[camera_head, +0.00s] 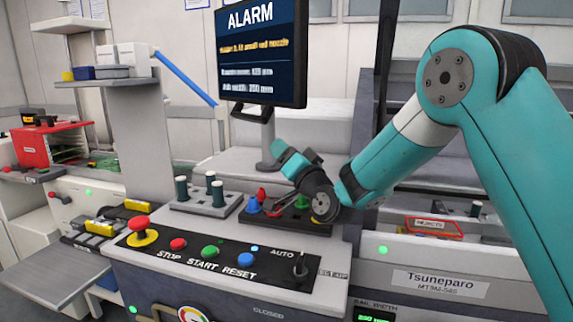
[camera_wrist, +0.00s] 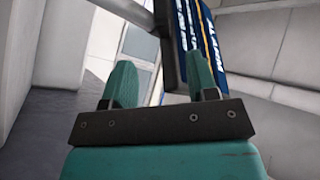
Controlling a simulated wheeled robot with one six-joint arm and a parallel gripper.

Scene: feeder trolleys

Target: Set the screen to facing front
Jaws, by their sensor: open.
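The screen (camera_head: 262,50) is a dark monitor showing "ALARM" on blue, at upper centre in the head view. Its right edge looks nearer, so its face is turned somewhat to the left. A dark handle (camera_head: 252,114) hangs under it, and it stands on a grey post (camera_head: 268,145). My gripper (camera_head: 280,153) is below and slightly right of the screen, close to the post, apart from the handle as far as I can tell. In the wrist view, my gripper (camera_wrist: 161,80) has two teal fingers spread apart with nothing between. The screen (camera_wrist: 190,38) shows steeply angled beyond them.
Below my gripper is a control panel (camera_head: 225,255) with several buttons and an AUTO/SETUP switch. A nozzle tray (camera_head: 205,203) with dark cylinders and small coloured parts stand behind it. A blue bar (camera_head: 185,78) juts out left of the screen. A shelf is farther left.

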